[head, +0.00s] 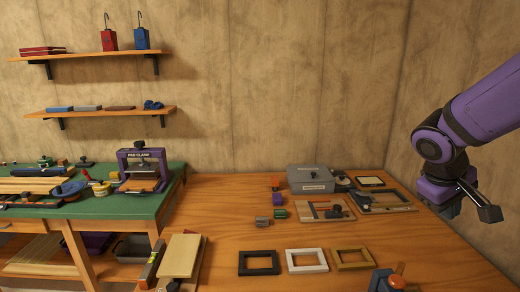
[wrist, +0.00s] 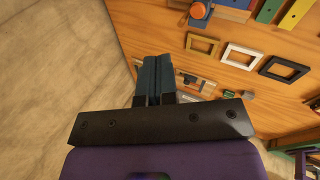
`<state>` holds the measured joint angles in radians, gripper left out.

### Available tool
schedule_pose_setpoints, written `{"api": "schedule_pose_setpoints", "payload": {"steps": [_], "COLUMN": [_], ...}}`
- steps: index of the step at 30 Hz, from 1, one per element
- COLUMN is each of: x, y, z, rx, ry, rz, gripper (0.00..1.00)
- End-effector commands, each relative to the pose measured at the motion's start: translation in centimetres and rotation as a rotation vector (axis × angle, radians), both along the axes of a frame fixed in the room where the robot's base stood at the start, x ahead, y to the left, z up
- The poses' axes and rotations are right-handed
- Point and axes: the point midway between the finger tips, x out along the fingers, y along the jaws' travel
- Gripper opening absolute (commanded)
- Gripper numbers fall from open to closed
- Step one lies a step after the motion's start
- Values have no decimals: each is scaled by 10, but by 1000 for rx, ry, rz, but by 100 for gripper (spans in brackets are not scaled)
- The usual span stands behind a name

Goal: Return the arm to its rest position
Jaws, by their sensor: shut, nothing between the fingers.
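My purple and black arm (head: 485,105) reaches in from the right side of the head view. My gripper (wrist: 155,72) shows in the wrist view with its two dark fingers together and nothing between them. In the head view its purple and black hand (head: 440,190) hangs in front of the right wall, near the table's right edge. The fingertips are hard to make out there. The hand appears clear of the things on the table.
The wooden table (head: 225,215) carries a grey box (head: 310,179), black (head: 258,271), white (head: 306,269) and tan (head: 352,267) frames, and wooden jigs. A green bench (head: 160,200) with a clamp (head: 142,165) stands left, below two shelves (head: 100,55).

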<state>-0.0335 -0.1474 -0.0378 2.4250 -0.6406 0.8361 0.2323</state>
Motion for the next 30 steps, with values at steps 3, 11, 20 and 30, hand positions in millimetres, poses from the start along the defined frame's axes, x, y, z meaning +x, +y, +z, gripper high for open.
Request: {"api": "schedule_pose_setpoints", "payload": {"steps": [3, 11, 20, 30], "x": [-24, -73, -123, -137], "y": [11, 39, 72, 82], "z": [23, 60, 87, 94], "rx": [77, 255, 447, 505], "ry": [-66, -199, -333, -371], "rz": [-37, -82, -88, -82], "gripper": [0, 0, 0, 0]}}
